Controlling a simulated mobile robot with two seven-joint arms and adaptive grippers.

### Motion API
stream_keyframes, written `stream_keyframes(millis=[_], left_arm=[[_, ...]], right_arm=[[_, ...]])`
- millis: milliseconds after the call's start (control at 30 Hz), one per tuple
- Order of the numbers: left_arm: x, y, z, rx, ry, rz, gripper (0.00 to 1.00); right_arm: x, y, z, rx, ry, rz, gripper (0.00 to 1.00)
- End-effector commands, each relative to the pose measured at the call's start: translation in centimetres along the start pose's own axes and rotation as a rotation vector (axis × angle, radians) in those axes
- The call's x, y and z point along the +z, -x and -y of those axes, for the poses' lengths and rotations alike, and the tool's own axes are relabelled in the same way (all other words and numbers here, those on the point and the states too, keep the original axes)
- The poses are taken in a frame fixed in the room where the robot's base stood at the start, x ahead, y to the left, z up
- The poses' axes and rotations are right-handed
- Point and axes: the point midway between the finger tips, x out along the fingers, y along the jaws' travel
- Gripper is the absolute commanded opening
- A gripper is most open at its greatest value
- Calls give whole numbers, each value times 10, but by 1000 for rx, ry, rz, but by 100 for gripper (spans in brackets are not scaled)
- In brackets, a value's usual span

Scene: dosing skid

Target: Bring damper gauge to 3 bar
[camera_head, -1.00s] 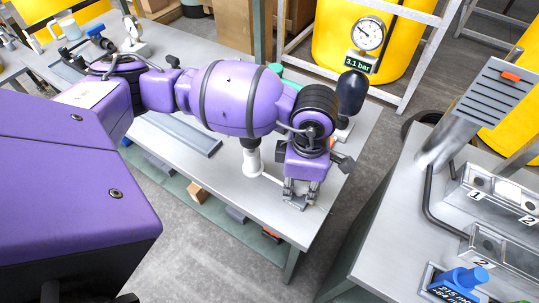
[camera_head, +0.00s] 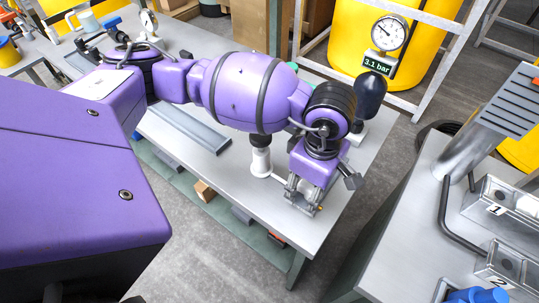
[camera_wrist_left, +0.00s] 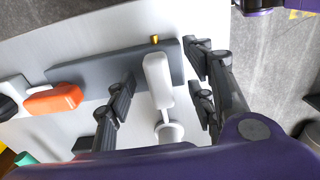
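The damper gauge (camera_head: 388,34) is a round white dial at the back of the table. Its green display (camera_head: 376,65) reads 3.1 bar. A black bulb (camera_head: 370,93) stands just in front of it. My left gripper (camera_head: 304,196) points down over the table's front right part. In the left wrist view its fingers (camera_wrist_left: 165,90) are spread on both sides of a white handle-like piece (camera_wrist_left: 158,78), with gaps on both sides. This piece lies over a grey bar (camera_wrist_left: 85,70) with a small brass tip. My right gripper is not in view.
A white cylinder (camera_head: 261,162) stands on the table (camera_head: 235,185) left of my gripper. An orange-handled item (camera_wrist_left: 53,99) lies beside the grey bar. A second metal bench (camera_head: 405,225) with numbered boxes stands at the right, across a floor gap.

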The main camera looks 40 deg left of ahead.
Motion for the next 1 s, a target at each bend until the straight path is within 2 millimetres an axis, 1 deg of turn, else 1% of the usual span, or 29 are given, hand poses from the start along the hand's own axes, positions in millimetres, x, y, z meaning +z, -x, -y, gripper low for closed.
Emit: stream_keyframes(millis=[267,433,1000], left_arm=[[1,2,-1,3,1,1,50],[0,13,-2,6,1,0,50],[1,70,-2,7,1,1,50]], right_arm=[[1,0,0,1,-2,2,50],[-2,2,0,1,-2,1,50],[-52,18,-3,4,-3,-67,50]])
